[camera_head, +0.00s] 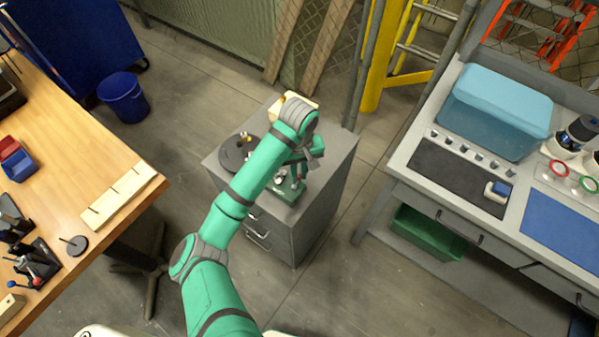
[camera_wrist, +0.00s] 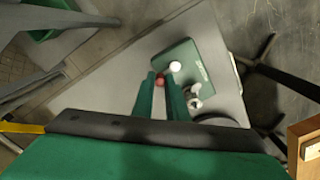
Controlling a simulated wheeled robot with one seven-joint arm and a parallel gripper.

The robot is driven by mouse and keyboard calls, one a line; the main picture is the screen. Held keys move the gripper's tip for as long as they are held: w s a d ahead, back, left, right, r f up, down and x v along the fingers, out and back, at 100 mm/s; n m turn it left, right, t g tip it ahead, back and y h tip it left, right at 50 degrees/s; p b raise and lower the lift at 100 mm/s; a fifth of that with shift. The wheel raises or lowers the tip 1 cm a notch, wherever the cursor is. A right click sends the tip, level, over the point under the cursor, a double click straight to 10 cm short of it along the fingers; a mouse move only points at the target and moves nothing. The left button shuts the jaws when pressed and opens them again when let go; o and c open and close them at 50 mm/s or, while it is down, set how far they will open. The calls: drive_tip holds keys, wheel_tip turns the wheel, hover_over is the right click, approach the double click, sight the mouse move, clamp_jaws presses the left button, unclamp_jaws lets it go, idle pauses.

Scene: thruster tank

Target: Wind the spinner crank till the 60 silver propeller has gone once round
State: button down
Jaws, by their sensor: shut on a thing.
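The spinner has a green base plate, which shows in the wrist view (camera_wrist: 183,57) and low beside my arm in the head view (camera_head: 292,194), on top of the grey cabinet. In the wrist view a red crank knob (camera_wrist: 160,81) sits between the tips of my gripper (camera_wrist: 160,87), which is shut on it. A white round part (camera_wrist: 175,67) lies just right of the knob. A silver metal part, apparently the propeller (camera_wrist: 193,98), is right of the right finger. The fingers hide part of the crank, and my arm covers much of the spinner in the head view.
The grey cabinet (camera_head: 330,190) also carries a dark round disc (camera_head: 235,157) with small parts and a wooden block. A wooden bench (camera_head: 70,130) stands left and a grey workbench (camera_head: 400,155) right.

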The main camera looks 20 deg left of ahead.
drive_tip(key=c, duration=1.8)
unclamp_jaws()
drive_tip(key=shift+o, duration=0.2)
wheel_tip(320, 180, up, 11)
drive_tip(key=shift+f, duration=0.1)
